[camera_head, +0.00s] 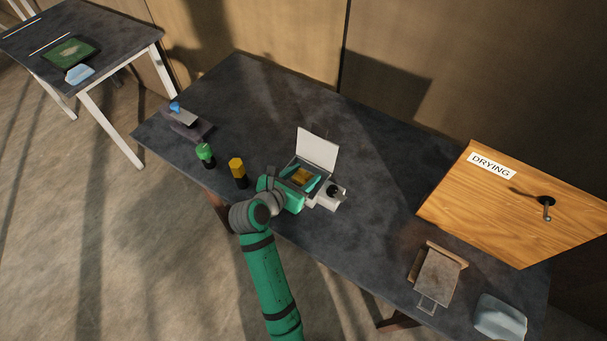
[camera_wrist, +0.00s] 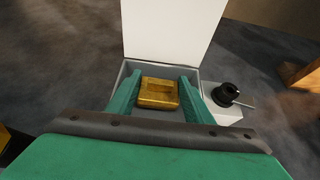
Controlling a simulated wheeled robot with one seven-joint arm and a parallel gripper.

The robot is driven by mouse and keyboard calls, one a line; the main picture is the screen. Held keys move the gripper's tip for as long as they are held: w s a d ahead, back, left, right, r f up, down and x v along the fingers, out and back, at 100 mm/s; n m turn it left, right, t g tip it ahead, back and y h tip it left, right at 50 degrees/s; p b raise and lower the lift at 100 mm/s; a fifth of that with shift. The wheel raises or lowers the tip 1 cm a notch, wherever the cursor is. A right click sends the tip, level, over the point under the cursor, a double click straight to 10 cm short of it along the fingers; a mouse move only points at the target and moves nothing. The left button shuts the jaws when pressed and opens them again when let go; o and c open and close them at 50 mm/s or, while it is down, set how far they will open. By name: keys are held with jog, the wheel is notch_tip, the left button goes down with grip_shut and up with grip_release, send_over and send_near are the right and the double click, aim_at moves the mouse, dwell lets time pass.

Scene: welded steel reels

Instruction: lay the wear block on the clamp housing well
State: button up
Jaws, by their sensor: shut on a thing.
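The wear block appears to be the gold-yellow block (camera_head: 301,176) between my fingers, with a shallow recess in its top; it also shows in the wrist view (camera_wrist: 158,93). My gripper (camera_head: 301,178) is shut on it from two sides, and its green fingers (camera_wrist: 160,98) reach down inside the clamp housing. The clamp housing is a grey open box (camera_wrist: 207,76) with a raised white lid (camera_head: 317,150) at its back and a black knob (camera_head: 334,191) on its right side. The block is within the housing's walls. Whether it touches the floor of the well, I cannot tell.
A black-and-yellow piece (camera_head: 238,172), a green-topped piece (camera_head: 205,155) and a blue-knobbed device (camera_head: 186,122) stand left. A wooden panel marked DRYING (camera_head: 510,203), a metal plate fixture (camera_head: 437,277) and a pale blue container (camera_head: 499,318) are right. The table's middle right (camera_head: 390,200) is clear.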

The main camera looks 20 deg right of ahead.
jog(key=shift+f, duration=0.85)
dwell(1.6)
jog(key=o, duration=1.6)
jog(key=shift+c, duration=0.2)
jog(key=shift+f, duration=0.1)
jog(key=shift+r, duration=3.05)
